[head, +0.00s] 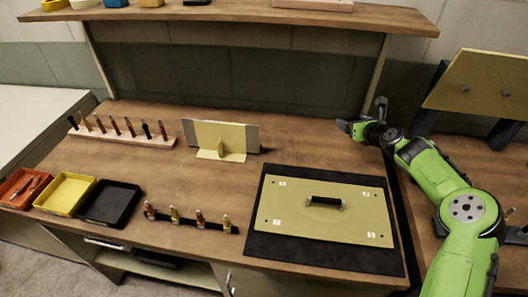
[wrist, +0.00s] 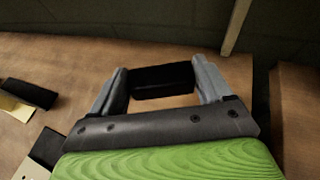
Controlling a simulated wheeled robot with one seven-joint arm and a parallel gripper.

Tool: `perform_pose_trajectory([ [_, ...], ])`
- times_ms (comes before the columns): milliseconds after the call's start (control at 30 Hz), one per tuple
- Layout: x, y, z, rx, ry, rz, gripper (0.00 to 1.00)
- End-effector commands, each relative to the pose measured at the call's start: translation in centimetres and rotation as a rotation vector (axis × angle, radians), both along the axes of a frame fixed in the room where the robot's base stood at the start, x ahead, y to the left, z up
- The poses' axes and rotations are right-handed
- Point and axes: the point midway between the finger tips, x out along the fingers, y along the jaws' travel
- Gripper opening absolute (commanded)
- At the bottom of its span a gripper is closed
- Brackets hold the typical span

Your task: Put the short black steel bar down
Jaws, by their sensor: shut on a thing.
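My gripper (wrist: 162,90) is shut on the short black steel bar (wrist: 161,75), which spans between its two fingers in the wrist view. In the head view my gripper (head: 362,116) is over the back right of the wooden workbench (head: 300,140), near the shelf's right post. The bar is hard to make out there. Brown bench top shows below the bar in the wrist view. I cannot tell whether the bar touches the bench.
A cream panel (head: 355,215) with a black handle (head: 325,202) lies on a black mat (head: 270,250) at front right. An upright cream bracket (head: 222,140) stands mid-bench. Racks of upright tools, and red, yellow and black trays (head: 108,204), are at left. A shelf (head: 235,14) hangs above.

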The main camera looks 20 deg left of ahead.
Motion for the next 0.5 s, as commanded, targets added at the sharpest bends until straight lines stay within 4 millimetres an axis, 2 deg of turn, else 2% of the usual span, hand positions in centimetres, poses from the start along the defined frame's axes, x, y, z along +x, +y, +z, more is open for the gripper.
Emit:
perform_pose_trajectory([
  [167, 0.0, 0.0, -0.3, 0.001, -0.001, 0.001, 0.23],
  [400, 0.0, -0.1, -5.6, 0.001, 0.001, 0.001, 0.23],
  [500, 0.0, 0.0, -7.1, 0.001, -0.002, 0.002, 0.23],
])
